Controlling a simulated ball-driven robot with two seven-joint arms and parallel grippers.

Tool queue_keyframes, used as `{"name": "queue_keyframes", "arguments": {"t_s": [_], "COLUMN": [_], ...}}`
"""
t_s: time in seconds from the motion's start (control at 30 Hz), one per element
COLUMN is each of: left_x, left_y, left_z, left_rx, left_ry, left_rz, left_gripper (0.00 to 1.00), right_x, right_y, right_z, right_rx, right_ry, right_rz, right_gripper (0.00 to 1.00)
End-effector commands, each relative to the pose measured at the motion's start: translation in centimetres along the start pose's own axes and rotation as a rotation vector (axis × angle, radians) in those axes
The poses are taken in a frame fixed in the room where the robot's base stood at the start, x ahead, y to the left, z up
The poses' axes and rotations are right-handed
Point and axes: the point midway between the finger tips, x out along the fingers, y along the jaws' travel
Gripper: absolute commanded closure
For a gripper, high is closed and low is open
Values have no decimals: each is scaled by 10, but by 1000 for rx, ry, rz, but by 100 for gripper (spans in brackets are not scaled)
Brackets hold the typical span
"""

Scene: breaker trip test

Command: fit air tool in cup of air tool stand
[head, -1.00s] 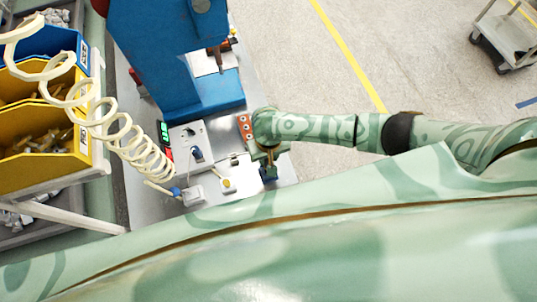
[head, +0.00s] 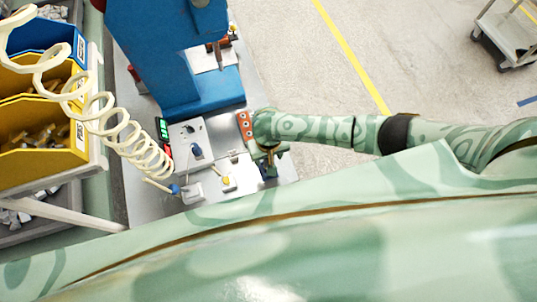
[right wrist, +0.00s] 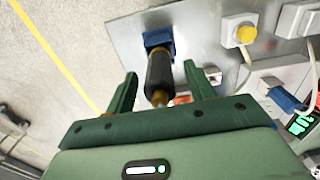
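The air tool (right wrist: 160,72), a dark cylinder with a brass-coloured end, shows in the right wrist view. Its far end meets the blue air tool stand (right wrist: 157,37) on the grey plate and seems to sit in its cup; the cup's inside is hidden. My right gripper (right wrist: 160,80) is open, one finger on each side of the tool, with a gap visible on both sides. In the head view my right gripper (head: 270,157) is over the stand (head: 269,173) and mostly hides the tool. My left gripper is not in view.
A blue press-like frame (head: 205,90) stands behind on the grey plate. Left of the gripper are a switch box (head: 190,140) and a yellow button (head: 226,181). A coiled white hose (head: 125,135) hangs at left, before yellow and blue bins (head: 45,165).

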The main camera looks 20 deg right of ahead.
Motion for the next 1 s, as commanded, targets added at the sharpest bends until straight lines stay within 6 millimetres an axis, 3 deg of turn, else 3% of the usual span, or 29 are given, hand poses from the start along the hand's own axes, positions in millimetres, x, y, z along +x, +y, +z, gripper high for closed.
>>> {"name": "queue_keyframes", "arguments": {"t_s": [0.2,0.33,0.7,0.83,1.0], "left_x": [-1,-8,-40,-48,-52], "left_y": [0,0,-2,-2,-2], "left_z": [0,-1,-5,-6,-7], "left_rx": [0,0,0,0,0], "left_ry": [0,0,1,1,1], "left_rz": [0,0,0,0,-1], "left_gripper": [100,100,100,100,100], "right_x": [-2,-16,-114,-141,-160], "right_y": [0,0,0,0,0], "right_z": [0,0,-1,0,0], "right_rx": [0,-1,-1,-2,0], "right_ry": [-1,0,3,2,1], "right_rz": [0,-1,-2,-1,1], "right_gripper": [46,46,46,46,46]}}
